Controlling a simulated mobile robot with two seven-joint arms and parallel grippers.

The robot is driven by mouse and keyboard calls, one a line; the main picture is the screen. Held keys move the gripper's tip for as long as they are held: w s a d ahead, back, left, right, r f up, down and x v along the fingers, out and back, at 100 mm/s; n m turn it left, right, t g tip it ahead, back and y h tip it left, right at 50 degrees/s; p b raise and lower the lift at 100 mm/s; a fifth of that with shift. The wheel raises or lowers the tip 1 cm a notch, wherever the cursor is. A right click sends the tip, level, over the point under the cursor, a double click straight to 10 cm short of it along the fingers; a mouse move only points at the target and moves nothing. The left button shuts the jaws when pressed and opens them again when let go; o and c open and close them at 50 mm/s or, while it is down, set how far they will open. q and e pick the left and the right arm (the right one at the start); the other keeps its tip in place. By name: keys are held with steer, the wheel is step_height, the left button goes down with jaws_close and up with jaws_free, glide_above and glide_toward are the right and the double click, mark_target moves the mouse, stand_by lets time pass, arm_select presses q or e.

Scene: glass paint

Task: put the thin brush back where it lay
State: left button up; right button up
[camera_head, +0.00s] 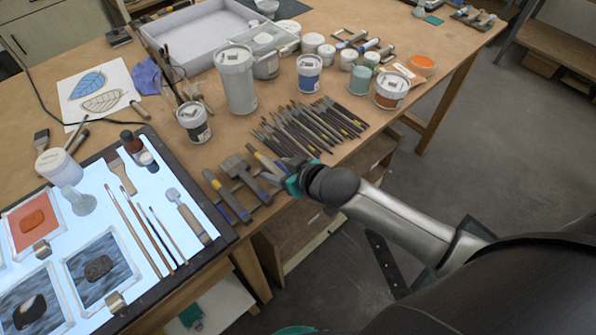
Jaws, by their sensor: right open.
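Several thin brushes (168,234) lie side by side on the lit panel (187,191) at the left. I cannot tell which of them is the task's thin brush. A row of many dark-handled brushes (308,127) lies on the table beyond my right gripper. My right gripper (279,176) is open at the table's front edge, low over the ends of wide flat brushes (240,172). Its own wrist hides part of its fingers, and I see nothing held in it. My left gripper is not in view.
Paint jars (391,89), a tall white canister (236,80) and a cup of tools (193,122) stand behind the brushes. A grey tray (190,45) is at the back. Framed glass pieces (100,268) lie on the panel. Bare table shows at the right.

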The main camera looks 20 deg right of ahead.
steer(key=p+v, duration=0.1)
steer(key=v, duration=1.3)
steer(key=shift+r, duration=0.25)
steer(key=s+d+f+m+g+h+b, duration=0.1)
steer(key=s+d+f+b, duration=0.15)
steer(key=f, duration=0.85)
steer(key=s+d+f+g+h+b, duration=0.1)
steer(key=s+d+f+b, duration=0.2)
steer(key=f, duration=0.8)
steer(key=s+d+f+m+g+h+b, duration=0.1)
steer(key=d+f+g+h+b, duration=0.2)
steer(key=f, duration=0.8)
steer(key=s+a+f+g+b, duration=0.2)
steer(key=s+a+f+b, duration=0.1)
steer(key=s+f, duration=0.8)
steer(key=s+a+f+g+y+b, duration=0.1)
steer(key=s+a+f+g+b, duration=0.1)
steer(key=s+f, duration=0.9)
steer(key=a+f+b, duration=0.1)
steer(key=b, duration=0.1)
steer(key=shift+s+f+b, duration=0.15)
steer(key=shift+f+b, duration=0.1)
steer(key=shift+b, duration=0.1)
steer(key=shift+a, duration=0.15)
